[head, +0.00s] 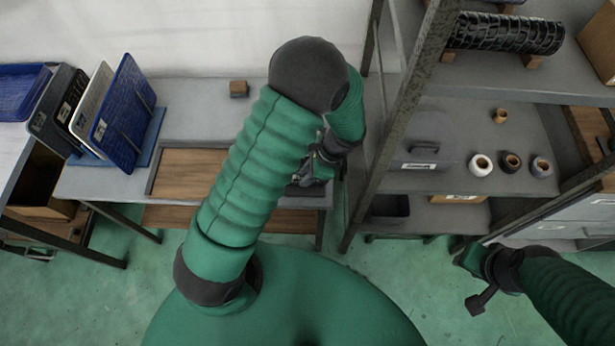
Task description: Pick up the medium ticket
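I cannot tell which thing is the medium ticket. Small pale tags or labels show on the upright panels at the left: a dark panel (48,112), a white panel (91,99) and a blue panel (124,115), which lean in a blue holder (155,138) on the table. My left gripper (312,172) is over the right end of the table, well away from the panels. It is partly hidden by its own arm, and its fingers are too small and dark to read. My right gripper (476,280) hangs low over the floor at the right; its opening is unclear.
The grey table (195,110) has a wood inset (185,172) and a small brown block (239,88). A metal shelf post (405,125) stands right of my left arm. Blue trays (22,90) lie far left.

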